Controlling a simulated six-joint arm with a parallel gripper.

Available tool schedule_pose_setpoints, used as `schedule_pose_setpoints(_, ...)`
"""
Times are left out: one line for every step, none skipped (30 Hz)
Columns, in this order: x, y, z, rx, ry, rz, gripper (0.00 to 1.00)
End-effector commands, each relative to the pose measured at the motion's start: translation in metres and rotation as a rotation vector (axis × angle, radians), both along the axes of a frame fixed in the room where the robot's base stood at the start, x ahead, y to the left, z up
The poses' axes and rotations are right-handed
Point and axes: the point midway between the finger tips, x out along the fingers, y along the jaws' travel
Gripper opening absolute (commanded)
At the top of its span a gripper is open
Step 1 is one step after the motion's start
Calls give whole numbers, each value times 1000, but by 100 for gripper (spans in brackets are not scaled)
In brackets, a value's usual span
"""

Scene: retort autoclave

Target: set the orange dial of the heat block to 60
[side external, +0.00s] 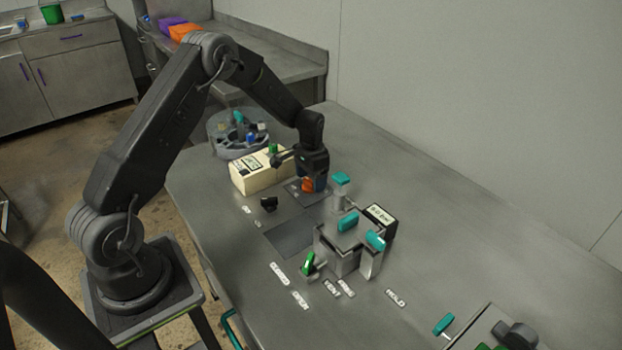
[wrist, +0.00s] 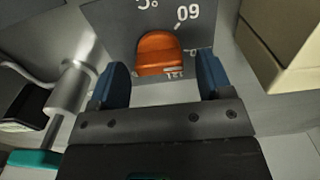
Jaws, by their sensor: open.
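The orange dial (side external: 308,185) sits on a dark grey plate on the bench; it also shows in the wrist view (wrist: 160,54). The plate (wrist: 112,22) carries white markings: a 60 (wrist: 188,12), upside down in the picture, lies above and right of the dial, with partly cut-off figures at the top edge and other marks just below the dial. I cannot tell which mark the dial points to. My gripper (wrist: 162,82) is open, pointing down over the dial. Its blue fingers stand left and right of the dial with gaps. In the side view my gripper (side external: 313,182) partly hides the dial.
A cream box (side external: 252,176) stands close left of my gripper, with a round grey rack (side external: 238,140) behind it. A teal-handled post (side external: 341,185) and a metal fixture with teal handles (side external: 345,235) stand close right.

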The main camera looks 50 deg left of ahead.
Motion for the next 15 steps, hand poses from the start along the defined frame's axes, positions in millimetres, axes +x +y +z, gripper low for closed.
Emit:
schedule_pose_setpoints(0, 0, -2, 0, 0, 0, 72)
schedule_pose_setpoints(0, 0, -3, 0, 0, 0, 72)
schedule_pose_setpoints(0, 0, -4, 0, 0, 0, 72)
schedule_pose_setpoints(0, 0, -4, 0, 0, 0, 72)
schedule_pose_setpoints(0, 0, -4, 0, 0, 0, 72)
schedule_pose_setpoints(0, 0, -4, 0, 0, 0, 72)
schedule_pose_setpoints(0, 0, -4, 0, 0, 0, 72)
schedule_pose_setpoints(0, 0, -4, 0, 0, 0, 72)
schedule_pose_setpoints(0, 0, -4, 0, 0, 0, 72)
schedule_pose_setpoints(0, 0, -4, 0, 0, 0, 72)
schedule_pose_setpoints(0, 0, -4, 0, 0, 0, 69)
schedule_pose_setpoints(0, 0, -4, 0, 0, 0, 66)
schedule_pose_setpoints(0, 0, -4, 0, 0, 0, 63)
schedule_pose_setpoints(0, 0, -4, 0, 0, 0, 60)
schedule_pose_setpoints(0, 0, -4, 0, 0, 0, 56)
